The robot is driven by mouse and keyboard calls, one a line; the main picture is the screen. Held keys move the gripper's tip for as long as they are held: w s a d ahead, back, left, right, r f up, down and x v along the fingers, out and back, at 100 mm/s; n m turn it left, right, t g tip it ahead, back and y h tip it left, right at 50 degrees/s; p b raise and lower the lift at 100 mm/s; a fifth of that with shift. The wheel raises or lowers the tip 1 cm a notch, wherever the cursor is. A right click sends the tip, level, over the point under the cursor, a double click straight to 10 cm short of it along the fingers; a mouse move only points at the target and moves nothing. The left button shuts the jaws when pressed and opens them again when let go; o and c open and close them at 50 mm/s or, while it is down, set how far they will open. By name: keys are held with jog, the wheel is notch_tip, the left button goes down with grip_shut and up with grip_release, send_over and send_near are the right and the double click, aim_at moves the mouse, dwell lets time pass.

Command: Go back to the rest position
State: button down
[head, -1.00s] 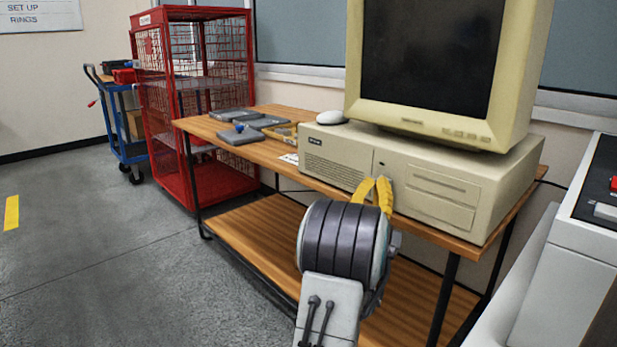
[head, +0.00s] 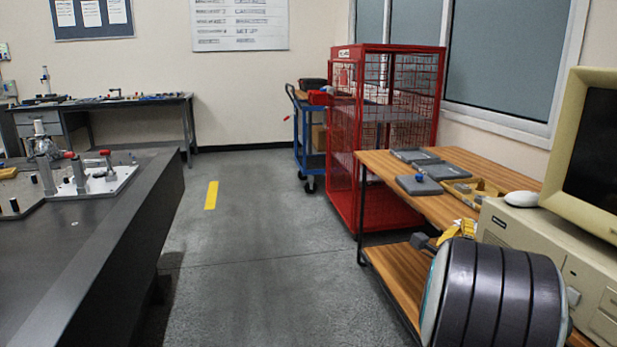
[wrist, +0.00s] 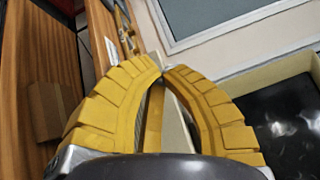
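My gripper (head: 461,229) shows in the head view as a bit of yellow beyond my dark, rounded arm link, at the front edge of the wooden desk (head: 393,170). In the wrist view, the two ribbed yellow fingers of my gripper (wrist: 161,70) curve inward and their tips meet. I see nothing gripped at the tips. A yellow strip shows in the gap between the fingers; I cannot tell what it is. My arm link hides much of the gripper in the head view.
The desk holds a beige computer (head: 545,250), a monitor (head: 597,150), a white mouse (head: 521,199) and grey cases (head: 418,185). A red mesh cage (head: 345,150) and a blue cart (head: 311,160) stand behind. A dark table (head: 130,225) is at left. Open floor (head: 240,260) lies between.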

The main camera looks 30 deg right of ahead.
jog(key=w+a+r+n+y+p, duration=0.25)
jog(key=a+n+p, duration=0.25)
jog(key=a, duration=0.3)
jog(key=w+a+r+n+y+p, duration=0.1)
jog(key=a+r+n+y+p, duration=0.3)
jog(key=a, duration=0.4)
jog(key=w+a+r+n+y+p, duration=0.2)
jog(key=a+n+y+p, duration=0.3)
jog(key=a, duration=0.3)
jog(key=s+a+r+n+g+y+p, duration=0.2)
jog(key=s+a+r+n+g+p, duration=0.1)
jog(key=s+a+n+p, duration=0.3)
jog(key=s+a+r+n+g+y+p, duration=0.2)
jog(key=s+a+r+n+g+p, duration=0.1)
jog(key=s+a+n+p, duration=0.4)
jog(key=s+a+n+g, duration=0.1)
jog(key=s+a+n, duration=0.2)
jog(key=s+a, duration=0.1)
jog(key=shift+a, duration=0.4)
jog(key=shift+d+r, duration=0.1)
